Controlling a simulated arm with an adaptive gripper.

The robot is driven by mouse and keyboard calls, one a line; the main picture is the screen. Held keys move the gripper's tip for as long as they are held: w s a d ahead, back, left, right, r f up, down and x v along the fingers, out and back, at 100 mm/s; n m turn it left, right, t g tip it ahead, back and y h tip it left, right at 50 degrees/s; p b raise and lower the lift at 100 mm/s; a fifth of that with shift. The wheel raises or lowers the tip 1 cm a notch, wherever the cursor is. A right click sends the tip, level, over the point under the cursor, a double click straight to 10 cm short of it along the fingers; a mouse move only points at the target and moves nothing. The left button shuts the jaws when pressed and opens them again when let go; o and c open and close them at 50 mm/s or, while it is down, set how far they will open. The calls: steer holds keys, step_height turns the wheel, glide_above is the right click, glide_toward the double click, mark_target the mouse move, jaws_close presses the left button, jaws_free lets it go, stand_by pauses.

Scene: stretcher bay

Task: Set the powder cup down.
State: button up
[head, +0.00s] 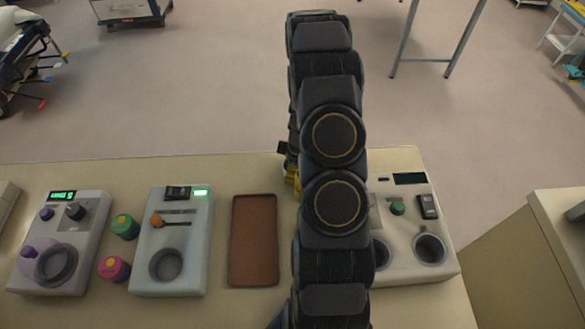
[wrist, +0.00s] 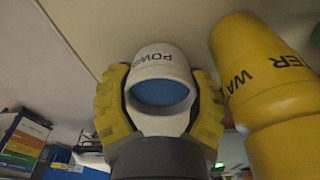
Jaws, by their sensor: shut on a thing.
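The powder cup (wrist: 162,64) is white with a blue inside, and dark lettering starting "POW" shows on it in the wrist view. My gripper (wrist: 160,88) has its yellow ridged fingers closed on the cup from both sides. In the head view my arm covers most of the gripper and cup; only a bit of yellow finger (head: 293,178) shows left of the arm, over the far edge of the counter. I cannot tell the gap under the cup.
A yellow lettered vessel (wrist: 262,85) stands close right of the gripper in the wrist view. On the counter are a brown tray (head: 253,277), a device with two wells (head: 445,262), two more devices (head: 185,225) (head: 85,225), and two small colored pots (head: 125,227) (head: 114,269).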

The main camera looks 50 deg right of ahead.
steer(key=shift+f, duration=0.15)
steer(key=o, duration=1.2)
